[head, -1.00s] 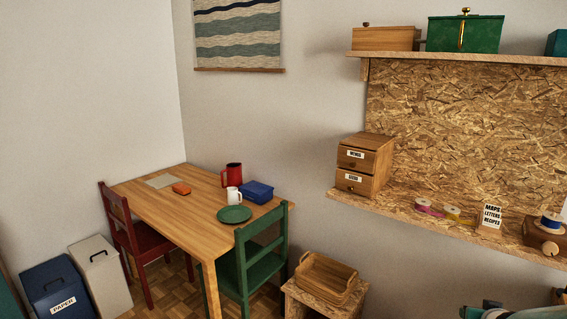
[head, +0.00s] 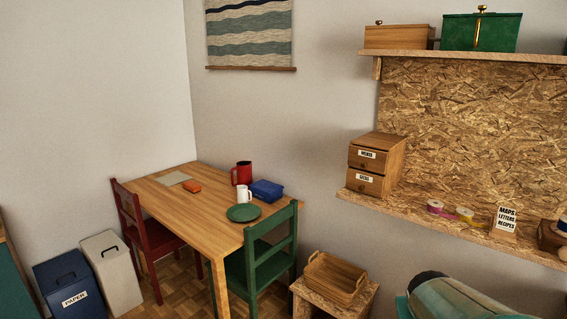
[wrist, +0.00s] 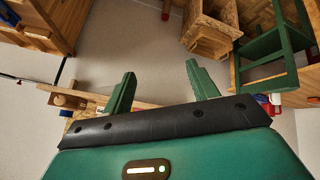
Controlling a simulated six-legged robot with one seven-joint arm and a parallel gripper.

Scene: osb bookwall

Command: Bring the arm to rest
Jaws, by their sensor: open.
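My gripper (wrist: 161,88) shows in the wrist view with its two green fingers spread apart and nothing between them. Beyond the fingers are a pale wall and, close behind the left finger, the edge of a wooden shelf. In the head view, a rounded green and grey part of my arm (head: 465,298) reaches in at the bottom right, below the shelf. The fingers cannot be made out in the head view.
The OSB shelf (head: 470,234) carries a small drawer box (head: 376,164), tape rolls and a sign. A low stand with a wooden tray (head: 335,278) is left of my arm. A table (head: 190,213) with red and green chairs stands further left. The wall between is clear.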

